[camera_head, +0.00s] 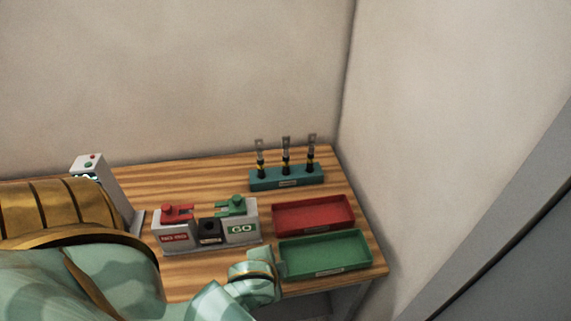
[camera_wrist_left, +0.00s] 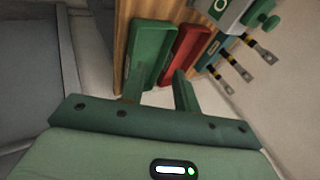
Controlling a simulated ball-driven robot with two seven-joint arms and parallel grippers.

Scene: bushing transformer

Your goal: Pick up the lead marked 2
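Three leads with metal lugs, black bodies and yellow bands stand upright in a teal rack (camera_head: 287,180) at the back right of the table. They are the left lead (camera_head: 261,158), the middle lead (camera_head: 286,156) and the right lead (camera_head: 311,153). No number can be read on them, so I cannot tell which is marked 2. They also show in the left wrist view, the middle one (camera_wrist_left: 242,72) among them. My left gripper (camera_wrist_left: 160,92) is open and empty, with its fingers apart. In the head view it is near the green tray's left end. My right gripper is out of view.
A red tray (camera_head: 313,201) and a green tray (camera_head: 324,271) lie in front of the rack. A grey GO/NO GO gauge (camera_head: 243,241) stands left of them. A white device (camera_head: 91,163) stands farther left. Walls are close behind and right.

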